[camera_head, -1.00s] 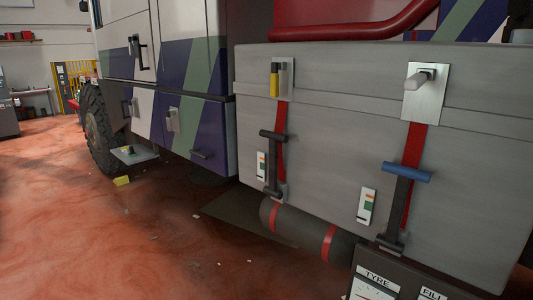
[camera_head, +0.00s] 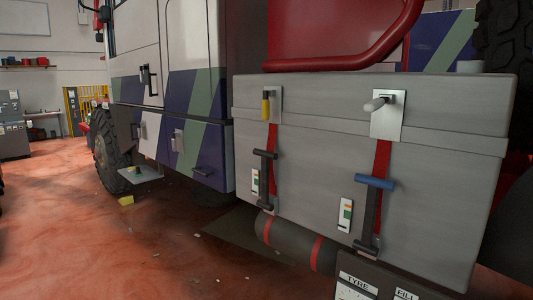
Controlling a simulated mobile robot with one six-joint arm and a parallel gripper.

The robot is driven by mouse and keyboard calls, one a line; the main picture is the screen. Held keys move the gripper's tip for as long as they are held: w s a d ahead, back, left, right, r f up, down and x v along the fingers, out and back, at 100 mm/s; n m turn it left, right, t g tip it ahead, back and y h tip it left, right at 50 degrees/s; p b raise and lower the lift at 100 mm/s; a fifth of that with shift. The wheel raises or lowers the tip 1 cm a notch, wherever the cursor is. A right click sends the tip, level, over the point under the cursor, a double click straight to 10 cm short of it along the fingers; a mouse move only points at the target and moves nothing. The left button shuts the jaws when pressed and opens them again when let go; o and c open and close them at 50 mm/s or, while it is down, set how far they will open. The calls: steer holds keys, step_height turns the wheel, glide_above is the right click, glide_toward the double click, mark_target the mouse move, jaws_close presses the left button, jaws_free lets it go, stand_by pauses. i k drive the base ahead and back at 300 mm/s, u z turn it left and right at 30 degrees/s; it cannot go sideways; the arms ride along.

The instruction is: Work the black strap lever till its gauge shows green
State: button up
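The black strap lever (camera_head: 263,176) hangs on the left red strap (camera_head: 273,142) on the front of the grey box. Its black crossbar handle is at the top and its foot is near the box's lower edge. Its gauge (camera_head: 255,183) is a small white plate just left of the lever, with orange and green marks; I cannot make out a reading. A second lever with a blue handle (camera_head: 375,183) is on the right strap, with its own gauge (camera_head: 345,214) to its left. My gripper is not in view.
The grey box (camera_head: 450,185) is on the truck's side. A dark rolled bundle (camera_head: 290,242) lies below it, and a dark box marked TYRE and FILL (camera_head: 375,280) stands at its lower right. A small shelf (camera_head: 140,174) juts out at left. The red floor at left is mostly clear.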

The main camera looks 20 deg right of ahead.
mark_target(265, 155)
steer(key=z, duration=0.7)
steer(key=i, duration=0.65)
steer(key=z, duration=0.65)
steer(key=k, duration=0.2)
steer(key=u, duration=3.3)
